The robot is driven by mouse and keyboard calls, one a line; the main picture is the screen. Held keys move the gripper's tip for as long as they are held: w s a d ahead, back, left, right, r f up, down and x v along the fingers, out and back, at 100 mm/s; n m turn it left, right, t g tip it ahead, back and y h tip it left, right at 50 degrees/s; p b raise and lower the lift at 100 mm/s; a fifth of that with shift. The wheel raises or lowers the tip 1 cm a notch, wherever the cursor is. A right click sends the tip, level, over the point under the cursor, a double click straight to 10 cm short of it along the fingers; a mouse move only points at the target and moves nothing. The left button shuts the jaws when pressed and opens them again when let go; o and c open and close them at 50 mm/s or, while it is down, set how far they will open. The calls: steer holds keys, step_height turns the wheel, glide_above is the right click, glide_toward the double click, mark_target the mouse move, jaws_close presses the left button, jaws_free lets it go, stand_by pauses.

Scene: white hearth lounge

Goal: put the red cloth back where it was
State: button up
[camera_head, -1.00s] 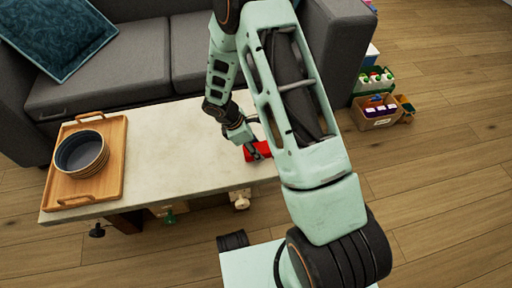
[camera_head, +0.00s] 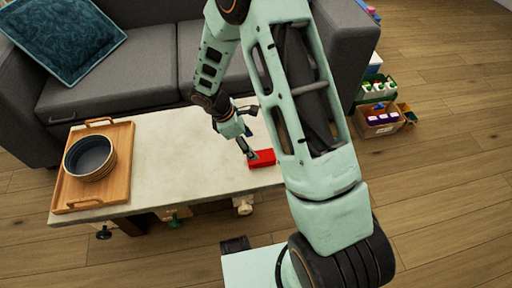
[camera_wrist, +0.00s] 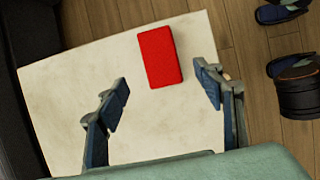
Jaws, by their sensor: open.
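The red cloth (camera_head: 262,158) is a small folded red block shape lying on the pale coffee table (camera_head: 190,150), near its right end. In the wrist view the cloth (camera_wrist: 160,57) lies flat on the table top, beyond my fingertips and nearer the right finger. My gripper (camera_wrist: 163,92) is open and empty, with its two fingers spread wide. In the head view my gripper (camera_head: 248,152) is just left of the cloth; whether it touches the cloth cannot be told there.
A wooden tray (camera_head: 122,165) with stacked dark bowls (camera_head: 90,158) stands at the table's left end. A grey sofa (camera_head: 150,65) is behind the table. Boxes of bottles and cartons (camera_head: 378,121) stand on the floor at right. The table's middle is clear.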

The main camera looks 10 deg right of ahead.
steer(key=shift+p+v, duration=0.3)
steer(key=shift+v, duration=1.35)
